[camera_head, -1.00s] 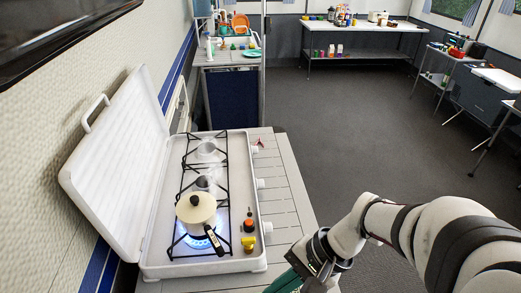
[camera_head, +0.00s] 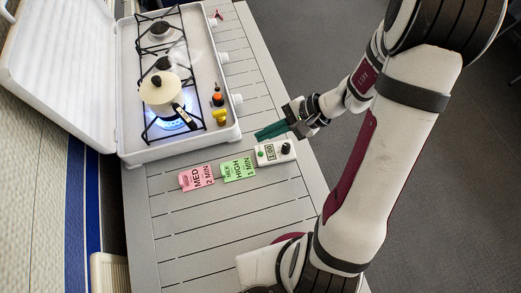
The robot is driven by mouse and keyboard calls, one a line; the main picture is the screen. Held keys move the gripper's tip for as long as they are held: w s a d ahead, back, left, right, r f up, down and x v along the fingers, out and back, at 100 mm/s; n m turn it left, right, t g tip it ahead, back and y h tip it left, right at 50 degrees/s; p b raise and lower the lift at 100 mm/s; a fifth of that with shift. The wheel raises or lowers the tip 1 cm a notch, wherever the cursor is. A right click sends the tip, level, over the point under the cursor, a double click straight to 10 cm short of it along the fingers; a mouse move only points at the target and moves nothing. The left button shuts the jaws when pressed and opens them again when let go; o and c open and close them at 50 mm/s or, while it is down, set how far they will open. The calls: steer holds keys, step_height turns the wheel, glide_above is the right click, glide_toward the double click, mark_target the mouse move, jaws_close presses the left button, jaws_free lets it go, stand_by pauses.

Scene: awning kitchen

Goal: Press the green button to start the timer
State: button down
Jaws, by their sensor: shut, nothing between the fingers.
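The timer (camera_head: 284,155) is a small white box on the slatted table, right of the paper cards. It has a display reading what looks like 1:00, a dark knob, and a small green button (camera_head: 261,154) at its left end. My gripper (camera_head: 259,136) has green fingers, which are shut and empty. The fingertips point left and appear just behind the timer, near the green button in the picture. I cannot tell their height above the table, and I see no contact with the button.
A pink card (camera_head: 196,178) and a green card (camera_head: 238,169) lie left of the timer. The white stove (camera_head: 217,132) stands behind them, with a lidded pot (camera_head: 159,92) over a lit blue flame. Small orange and yellow items stand on its right edge. The front tabletop (camera_head: 190,235) is clear.

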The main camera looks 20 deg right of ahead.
mark_target(265, 153)
steer(key=shift+f, duration=2.95)
steer(key=shift+f, duration=0.1)
steer(key=shift+f, duration=0.3)
steer(key=shift+f, duration=0.35)
steer(key=shift+r, duration=0.8)
steer(key=shift+r, duration=2.5)
